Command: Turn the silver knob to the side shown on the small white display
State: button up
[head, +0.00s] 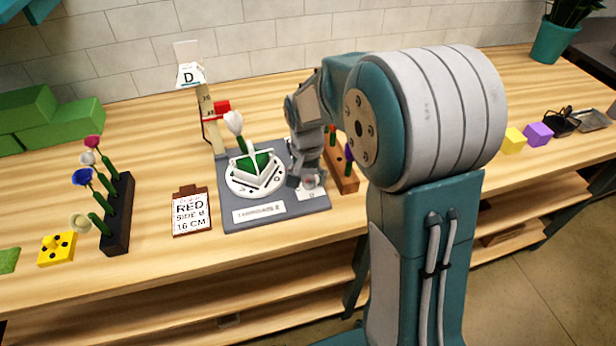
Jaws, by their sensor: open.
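A grey base plate (235,216) on the wooden counter carries a round white turntable (237,189). A white dish with green foam and a white flower (234,123) stands on it. My gripper (304,181) points down over the right side of the plate, open, close to a small white display (313,194). The silver knob cannot be made out clearly; my gripper covers that area. I cannot tell whether the fingers touch anything. The small display's marking is too small to read. A larger white sign (189,75) on the post behind shows "D".
A clipboard card (190,213) reads "RED SIDE B 16 CM". A dark flower rack (118,215) and yellow block (57,248) stand left. A wooden rack (342,172) stands right of the plate, partly behind my arm. A measuring post (208,120) with a red slider rises behind.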

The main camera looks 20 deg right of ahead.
grip_shut()
jog(key=shift+n, duration=0.3)
jog(key=n, duration=0.3)
jog(key=shift+n, duration=2)
grip_release()
